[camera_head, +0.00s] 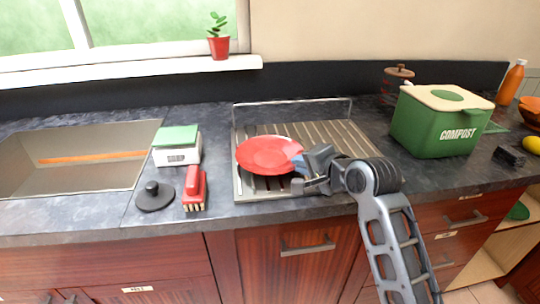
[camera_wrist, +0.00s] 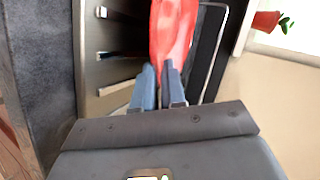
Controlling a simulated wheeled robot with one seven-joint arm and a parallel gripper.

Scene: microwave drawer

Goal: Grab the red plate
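The red plate (camera_head: 266,154) is on the metal dish rack (camera_head: 238,188) in the head view. I cannot tell whether it rests on the slats or is slightly raised. My gripper (camera_head: 297,161) is at the plate's right edge. In the wrist view, the plate (camera_wrist: 174,28) extends ahead of my gripper (camera_wrist: 159,72). Its blue fingers are close together, with the plate's rim between them. My gripper hides part of the plate's right edge in the head view.
A red brush (camera_head: 194,188), a black sink plug (camera_head: 155,196) and a white-green scale (camera_head: 177,146) stand left of the rack. The sink (camera_head: 60,160) is further left. A green compost bin (camera_head: 436,125) stands right. A rail runs behind the rack.

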